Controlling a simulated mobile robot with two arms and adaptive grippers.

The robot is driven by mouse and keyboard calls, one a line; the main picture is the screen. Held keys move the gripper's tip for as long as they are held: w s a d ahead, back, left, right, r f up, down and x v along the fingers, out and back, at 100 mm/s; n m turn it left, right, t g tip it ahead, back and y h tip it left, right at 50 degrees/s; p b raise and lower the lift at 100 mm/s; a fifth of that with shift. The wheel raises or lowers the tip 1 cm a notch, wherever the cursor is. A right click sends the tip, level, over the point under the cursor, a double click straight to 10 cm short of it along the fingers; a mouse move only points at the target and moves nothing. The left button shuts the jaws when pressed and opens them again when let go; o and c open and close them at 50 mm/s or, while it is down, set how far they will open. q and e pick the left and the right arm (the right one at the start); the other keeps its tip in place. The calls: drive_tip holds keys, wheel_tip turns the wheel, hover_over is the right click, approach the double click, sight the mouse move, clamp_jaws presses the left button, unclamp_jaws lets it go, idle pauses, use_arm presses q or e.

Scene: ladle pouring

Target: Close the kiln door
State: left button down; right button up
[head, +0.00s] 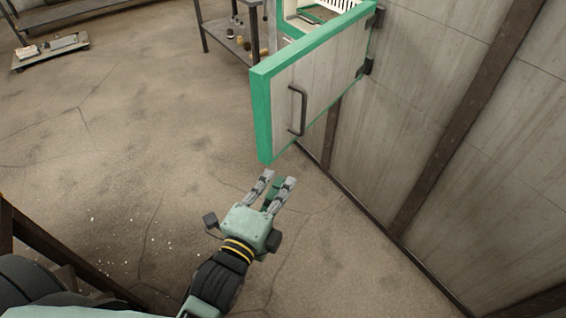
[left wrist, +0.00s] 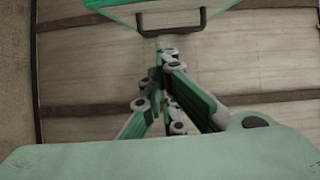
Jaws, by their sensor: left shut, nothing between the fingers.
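The kiln door (head: 330,70) stands open in the head view, a pale panel with a green edge and hinges at its upper right. Its dark bar handle (head: 304,112) is upright on the face turned toward me. Part of the green-framed kiln (head: 292,22) shows behind the door at the top. My left gripper (head: 279,178) is shut and empty, below the door's lower corner and apart from it in the picture. In the left wrist view the handle (left wrist: 203,18) and the green door edge (left wrist: 125,3) show beyond the fingers (left wrist: 166,50). My right gripper is not in view.
A panelled wall (head: 430,110) with dark beams runs along the right side. A dark metal shelf (head: 232,40) with small items stands behind the door. A low platform (head: 50,52) lies at the upper left. The cracked floor (head: 130,130) at the left is mostly clear.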

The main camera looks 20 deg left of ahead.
use_arm(q)
drive_tip(key=w+a+r+p, duration=0.1)
drive_tip(key=w+a+p, duration=0.1)
drive_tip(key=w, duration=0.9)
drive_tip(key=shift+a, duration=0.55)
drive_tip(key=shift+w+r, duration=0.1)
